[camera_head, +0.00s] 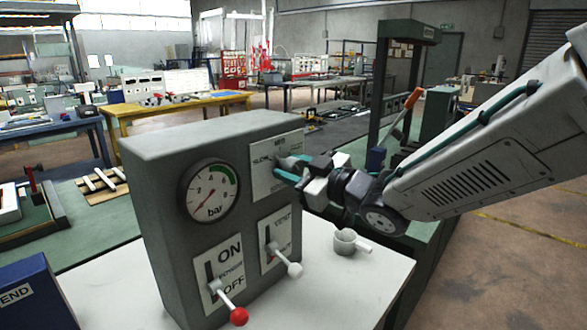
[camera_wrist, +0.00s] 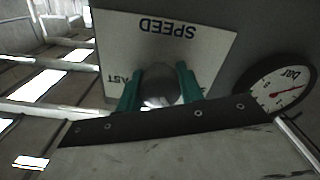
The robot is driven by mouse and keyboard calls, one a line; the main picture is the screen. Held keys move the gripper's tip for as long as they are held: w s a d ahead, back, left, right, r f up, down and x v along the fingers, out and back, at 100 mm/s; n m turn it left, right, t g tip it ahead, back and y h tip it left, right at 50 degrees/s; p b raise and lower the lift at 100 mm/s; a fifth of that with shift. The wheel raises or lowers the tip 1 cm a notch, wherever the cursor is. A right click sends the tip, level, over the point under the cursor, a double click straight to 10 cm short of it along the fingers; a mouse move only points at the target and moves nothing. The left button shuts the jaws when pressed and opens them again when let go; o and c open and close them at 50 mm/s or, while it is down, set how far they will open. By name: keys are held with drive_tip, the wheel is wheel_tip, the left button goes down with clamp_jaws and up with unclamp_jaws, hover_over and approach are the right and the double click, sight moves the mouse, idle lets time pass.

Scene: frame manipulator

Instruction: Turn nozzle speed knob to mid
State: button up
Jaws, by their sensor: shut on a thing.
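The grey control box (camera_head: 165,230) stands on a white table. Its speed label plate (camera_head: 262,160) is at the upper right of the front; in the wrist view the plate (camera_wrist: 180,35) shows upside down, with "SPEED" and part of "FAST" readable. My gripper (camera_head: 288,167) reaches in from the right to this plate. In the wrist view the two green fingers of my gripper (camera_wrist: 158,88) are shut on the rounded grey nozzle speed knob (camera_wrist: 160,80), one on each side. The fingers hide the knob in the head view. Its pointing direction cannot be told.
A bar gauge (camera_head: 209,190) is left of the plate. Below are an ON/OFF lever with a red ball (camera_head: 238,316) and a lever with a white ball (camera_head: 294,270), both sticking out.

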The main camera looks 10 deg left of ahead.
drive_tip(key=m, duration=0.7)
drive_tip(key=shift+s, duration=0.1)
idle(0.5)
drive_tip(key=o, duration=1)
drive_tip(key=v, duration=0.7)
drive_tip(key=shift+s+d, duration=0.25)
drive_tip(key=shift+d, duration=0.05)
